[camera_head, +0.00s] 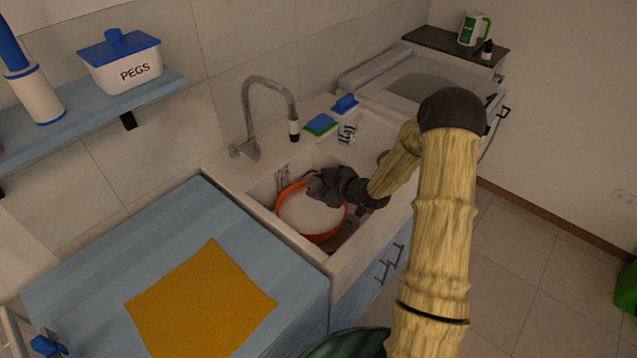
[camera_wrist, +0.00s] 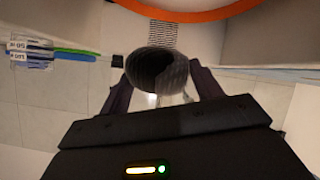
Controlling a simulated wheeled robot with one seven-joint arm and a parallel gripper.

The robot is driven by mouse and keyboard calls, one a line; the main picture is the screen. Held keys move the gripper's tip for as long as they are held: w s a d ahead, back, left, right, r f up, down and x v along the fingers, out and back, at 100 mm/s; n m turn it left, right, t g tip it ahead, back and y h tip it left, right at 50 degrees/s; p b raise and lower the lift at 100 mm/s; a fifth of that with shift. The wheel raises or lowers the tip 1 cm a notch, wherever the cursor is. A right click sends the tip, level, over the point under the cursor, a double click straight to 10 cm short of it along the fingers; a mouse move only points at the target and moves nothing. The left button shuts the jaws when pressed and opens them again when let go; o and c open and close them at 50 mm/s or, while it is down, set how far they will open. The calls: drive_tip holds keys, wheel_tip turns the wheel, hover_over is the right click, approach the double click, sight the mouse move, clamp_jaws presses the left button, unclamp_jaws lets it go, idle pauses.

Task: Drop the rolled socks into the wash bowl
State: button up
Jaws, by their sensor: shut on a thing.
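The rolled socks (camera_wrist: 158,72) are a dark grey, ribbed bundle with a dark hollow, seen in the wrist view. My gripper (camera_wrist: 160,88) is shut on them, one finger on each side. The wash bowl (camera_head: 335,233) has an orange rim and a pale inside, and it sits in the sink. Its rim also shows at the top of the wrist view (camera_wrist: 190,14). In the head view my gripper (camera_head: 322,186) is at the bowl's back right side and hides part of the rim. The socks cannot be told apart from the dark gripper there.
The white sink (camera_head: 262,190) surrounds the bowl, with a curved tap (camera_head: 268,82) behind it. A mustard cloth (camera_head: 200,305) lies on the blue counter (camera_head: 75,285).

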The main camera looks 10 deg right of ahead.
sight(320, 180)
drive_tip(key=shift+a+f+b, duration=0.15)
drive_tip(key=shift+f+b, duration=0.55)
drive_tip(key=shift+f, duration=0.5)
drive_tip(key=shift+a+f+b, duration=0.1)
drive_tip(key=shift+f+b, duration=0.6)
drive_tip(key=shift+f, duration=0.45)
drive_tip(key=o, duration=1.1)
drive_tip(key=shift+c, duration=0.2)
drive_tip(key=shift+r, duration=0.15)
wheel_tip(320, 180, up, 10)
drive_tip(key=shift+f, duration=0.15)
